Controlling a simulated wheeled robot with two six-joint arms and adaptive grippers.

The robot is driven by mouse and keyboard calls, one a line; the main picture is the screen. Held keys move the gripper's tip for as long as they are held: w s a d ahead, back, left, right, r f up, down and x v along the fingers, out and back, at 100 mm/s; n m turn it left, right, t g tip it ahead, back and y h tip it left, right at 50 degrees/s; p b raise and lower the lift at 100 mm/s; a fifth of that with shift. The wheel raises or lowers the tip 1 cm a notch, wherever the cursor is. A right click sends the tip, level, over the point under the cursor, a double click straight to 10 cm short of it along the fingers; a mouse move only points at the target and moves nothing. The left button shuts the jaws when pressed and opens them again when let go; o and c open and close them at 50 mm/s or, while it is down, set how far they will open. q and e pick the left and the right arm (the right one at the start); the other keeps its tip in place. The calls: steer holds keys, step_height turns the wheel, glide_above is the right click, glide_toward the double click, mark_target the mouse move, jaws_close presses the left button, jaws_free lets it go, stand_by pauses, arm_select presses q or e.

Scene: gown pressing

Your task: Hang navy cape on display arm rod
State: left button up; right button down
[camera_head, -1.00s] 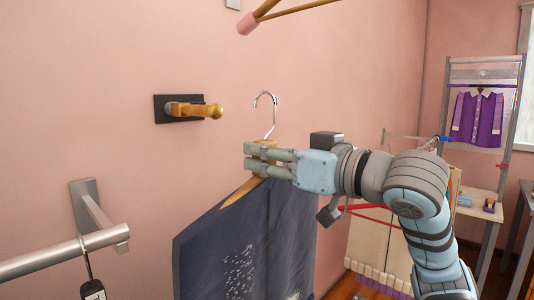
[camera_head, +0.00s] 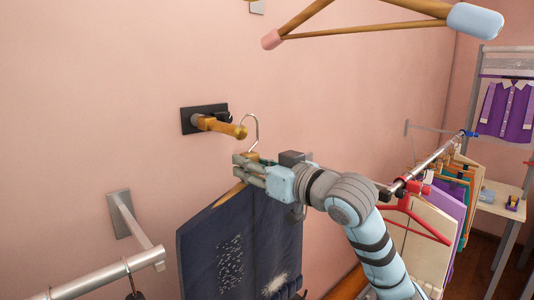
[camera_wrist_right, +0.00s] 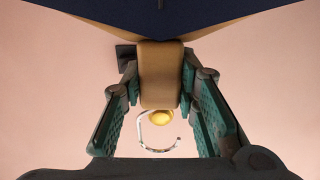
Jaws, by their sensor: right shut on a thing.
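The navy cape (camera_head: 235,250) hangs from a wooden hanger with a silver hook (camera_head: 255,130). My right gripper (camera_head: 246,166) is shut on the hanger's wooden neck, just below the hook. The wooden display arm rod (camera_head: 222,126) juts from a black wall plate; its rounded tip is just left of the hook in the head view. In the right wrist view, the hanger neck (camera_wrist_right: 159,75) is between the fingers, and the hook (camera_wrist_right: 158,148) shows around the rod's round yellow tip (camera_wrist_right: 160,118). I cannot tell whether they touch. My left gripper is not in view.
A metal rail (camera_head: 105,280) on a wall bracket is at lower left. An empty wooden hanger (camera_head: 370,27) is at upper right. A rack of garments (camera_head: 445,200) and a red hanger (camera_head: 415,220) stand to the right. The wall around the rod is clear.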

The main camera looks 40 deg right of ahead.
steer(key=shift+w+a+f+b, duration=0.2)
steer(key=shift+w+f, duration=0.1)
steer(key=shift+w, duration=0.55)
steer(key=shift+w+a+f+b, duration=0.1)
steer(key=shift+w+f+b, duration=0.2)
steer(key=shift+w, duration=0.6)
steer(key=shift+w+a+f+b, duration=0.1)
steer(key=shift+w+f, duration=0.25)
steer(key=shift+w, duration=0.5)
steer(key=shift+f, duration=0.15)
steer(key=c, duration=1.2)
jaws_free()
steer(key=shift+f, duration=0.1)
steer(key=s, duration=0.2)
steer(key=s+b, duration=0.1)
steer(key=shift+d, duration=0.25)
steer(key=shift+s, duration=0.1)
